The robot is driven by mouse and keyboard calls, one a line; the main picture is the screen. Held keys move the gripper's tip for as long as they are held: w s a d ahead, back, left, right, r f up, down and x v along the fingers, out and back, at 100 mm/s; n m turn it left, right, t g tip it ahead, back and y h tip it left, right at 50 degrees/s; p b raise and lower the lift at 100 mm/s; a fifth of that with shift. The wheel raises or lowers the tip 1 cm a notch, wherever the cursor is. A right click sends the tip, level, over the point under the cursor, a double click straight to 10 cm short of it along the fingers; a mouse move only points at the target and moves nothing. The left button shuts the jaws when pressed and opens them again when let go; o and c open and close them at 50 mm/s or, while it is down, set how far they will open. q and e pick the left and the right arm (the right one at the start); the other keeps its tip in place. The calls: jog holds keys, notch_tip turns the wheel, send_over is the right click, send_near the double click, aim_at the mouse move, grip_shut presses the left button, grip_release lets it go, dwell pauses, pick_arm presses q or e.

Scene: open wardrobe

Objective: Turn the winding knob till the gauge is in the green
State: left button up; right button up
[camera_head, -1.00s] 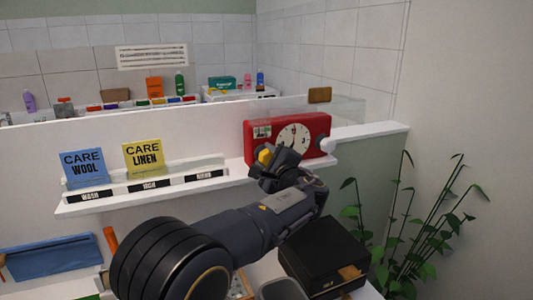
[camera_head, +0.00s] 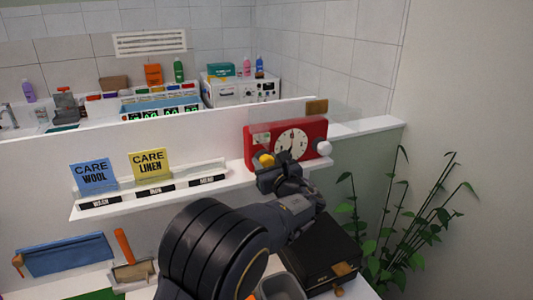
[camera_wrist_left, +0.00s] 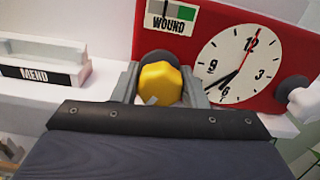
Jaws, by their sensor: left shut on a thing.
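The red clock box (camera_head: 310,132) stands on a white shelf, with a white dial (camera_head: 291,142) and a gauge (camera_head: 262,139) at its upper left. In the left wrist view the gauge (camera_wrist_left: 172,18) reads "WOUND" and has pale and green parts; I cannot tell surely where its pointer stands. The yellow winding knob (camera_wrist_left: 159,84) is on the box's front below the gauge. My left gripper (camera_head: 267,168) is at the knob, its two fingers on either side, shut on it. My right gripper is not in view.
A white round knob (camera_head: 323,148) sticks out at the box's right side. Blue (camera_head: 94,174) and yellow (camera_head: 148,164) care cards stand left on the shelf. A black box (camera_head: 320,255) is below the arm, a plant (camera_head: 400,220) at right.

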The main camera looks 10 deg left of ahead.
pick_arm(q)
jog(key=m+p, duration=0.2)
jog(key=shift+m, duration=0.4)
jog(key=shift+d+f+m+p, duration=0.1)
jog(key=shift+f+m+p, duration=0.05)
jog(key=shift+m+p, duration=1.1)
jog(key=o, duration=1)
jog(key=shift+s+d, duration=0.2)
jog(key=shift+s, duration=0.1)
jog(key=b+v, duration=0.2)
jog(key=v, duration=0.5)
jog(key=shift+b, duration=0.3)
